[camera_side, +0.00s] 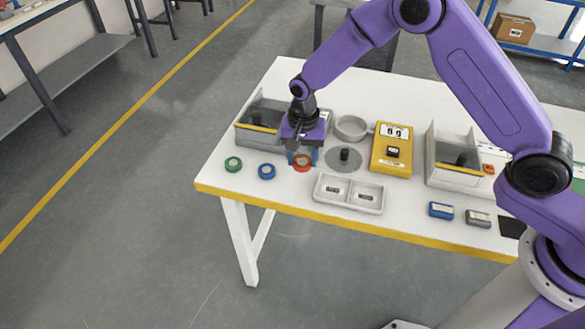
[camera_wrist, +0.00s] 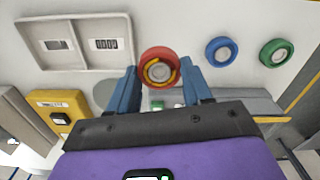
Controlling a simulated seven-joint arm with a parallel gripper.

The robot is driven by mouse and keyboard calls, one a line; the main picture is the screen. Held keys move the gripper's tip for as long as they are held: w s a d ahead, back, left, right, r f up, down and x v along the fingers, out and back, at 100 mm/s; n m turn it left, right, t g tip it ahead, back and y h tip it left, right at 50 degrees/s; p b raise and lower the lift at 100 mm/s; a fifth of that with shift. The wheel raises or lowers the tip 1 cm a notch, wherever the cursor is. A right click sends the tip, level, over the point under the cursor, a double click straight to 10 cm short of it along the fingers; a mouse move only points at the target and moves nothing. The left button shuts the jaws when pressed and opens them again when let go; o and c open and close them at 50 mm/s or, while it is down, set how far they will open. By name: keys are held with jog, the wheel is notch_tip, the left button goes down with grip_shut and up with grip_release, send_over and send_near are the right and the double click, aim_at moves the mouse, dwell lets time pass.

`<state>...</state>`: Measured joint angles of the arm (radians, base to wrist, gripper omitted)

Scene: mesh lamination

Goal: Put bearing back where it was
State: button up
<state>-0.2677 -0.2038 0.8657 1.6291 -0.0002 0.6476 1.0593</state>
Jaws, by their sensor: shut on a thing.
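A red ring-shaped bearing (camera_side: 302,167) with a pale centre is at the tips of my gripper (camera_side: 302,158) in the side view. In the wrist view the red bearing (camera_wrist: 160,53) sits between the two blue fingers of my gripper (camera_wrist: 160,75), which are shut on its sides. The gripper points down near the left part of the table. I cannot tell whether the bearing touches the table. A blue ring (camera_side: 267,171) and a green ring (camera_side: 233,164) lie on the table to its left; they also show in the wrist view as blue (camera_wrist: 221,51) and green (camera_wrist: 276,53).
A white two-compartment tray (camera_side: 348,205) lies in front. A clear-fronted box (camera_side: 243,135) stands behind left; another box (camera_side: 440,177) stands right.

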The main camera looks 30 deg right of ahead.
aim_at(293, 178)
jog(key=w+f, duration=0.1)
jog(key=w+a+f, duration=0.1)
jog(key=f, duration=0.1)
jog(key=shift+w+f, duration=0.15)
jog(key=shift+w, duration=0.15)
jog(key=shift+w+a+f, duration=0.1)
jog(key=shift+a+f, duration=0.05)
jog(key=shift+f, duration=1.5)
jog(key=shift+f, duration=0.1)
jog(key=o, duration=1.1)
notch_tip(293, 178, up, 12)
jog(key=shift+r, duration=0.15)
